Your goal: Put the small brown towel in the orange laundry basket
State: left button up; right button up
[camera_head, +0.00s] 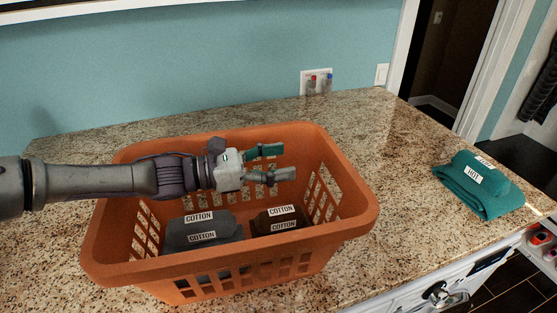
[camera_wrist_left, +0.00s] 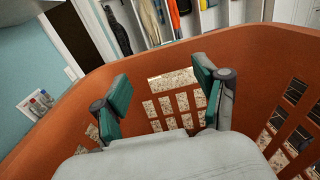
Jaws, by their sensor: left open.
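The orange laundry basket (camera_head: 340,213) stands on the granite counter, and its rim and slotted wall fill much of the left wrist view (camera_wrist_left: 60,98). The small brown towel (camera_head: 268,223), with COTTON labels, lies inside the basket on its right side. My left gripper (camera_head: 272,164) reaches in from the left over the basket, above the towel, with its fingers pointing right. It is open and empty; the left wrist view shows its two green-padded fingers (camera_wrist_left: 161,88) apart, facing the basket wall. My right gripper is not in view.
A grey towel (camera_head: 203,232) with COTTON labels lies in the basket left of the brown one. A folded teal towel (camera_head: 490,199) labelled HOT lies on the counter (camera_head: 400,150) at the right. A wall tap fitting (camera_head: 316,83) is behind. The counter between basket and teal towel is clear.

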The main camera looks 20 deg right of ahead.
pick_arm(q)
notch_tip(320, 180, up, 22)
jog(key=p, duration=0.2)
jog(key=shift+p, duration=0.4)
dwell(0.6)
